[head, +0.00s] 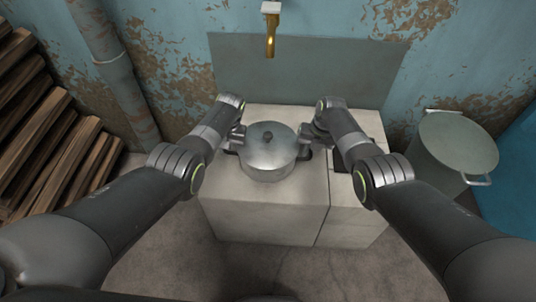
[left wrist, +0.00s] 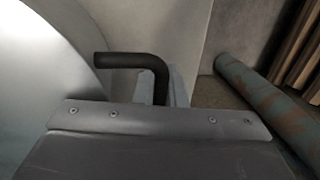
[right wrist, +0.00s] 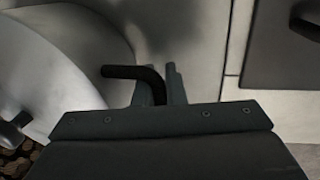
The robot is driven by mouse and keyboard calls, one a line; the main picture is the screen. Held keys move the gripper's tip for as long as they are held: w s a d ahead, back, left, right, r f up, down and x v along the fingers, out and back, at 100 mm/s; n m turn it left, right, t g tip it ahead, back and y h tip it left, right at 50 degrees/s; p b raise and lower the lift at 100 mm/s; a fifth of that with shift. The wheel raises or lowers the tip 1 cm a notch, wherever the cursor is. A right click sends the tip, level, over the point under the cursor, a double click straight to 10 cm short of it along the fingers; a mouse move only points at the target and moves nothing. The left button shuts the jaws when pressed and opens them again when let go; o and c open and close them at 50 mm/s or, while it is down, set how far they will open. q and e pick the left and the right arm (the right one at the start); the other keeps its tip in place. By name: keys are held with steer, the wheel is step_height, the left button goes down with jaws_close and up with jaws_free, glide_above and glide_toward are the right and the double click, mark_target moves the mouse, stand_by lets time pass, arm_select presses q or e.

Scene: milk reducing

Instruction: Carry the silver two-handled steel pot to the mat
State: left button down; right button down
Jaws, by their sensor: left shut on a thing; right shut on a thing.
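The silver steel pot (head: 268,163), with a lid and dark knob, is upright over the pale counter; I cannot tell whether it touches the top. My left gripper (head: 237,138) is shut on its left black handle, which also shows in the left wrist view (left wrist: 130,60). My right gripper (head: 308,138) is shut on its right handle, also in the right wrist view (right wrist: 125,72). The fingers are partly hidden by the gripper bodies in the wrist views. I cannot make out a mat in any view.
The pale counter (head: 265,215) stands against a grey back panel (head: 300,75) under a brass tap (head: 270,40). A dark panel shows beyond my right gripper (right wrist: 285,60). A grey-green lidded bin (head: 458,140) stands right. Stacked wood (head: 45,140) and a pipe (head: 115,75) are left.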

arm_select(q)
steer(key=shift+w+r, duration=0.1)
steer(key=shift+r, duration=0.05)
arm_select(e)
steer(key=shift+w+r, duration=0.1)
steer(key=shift+r, duration=0.1)
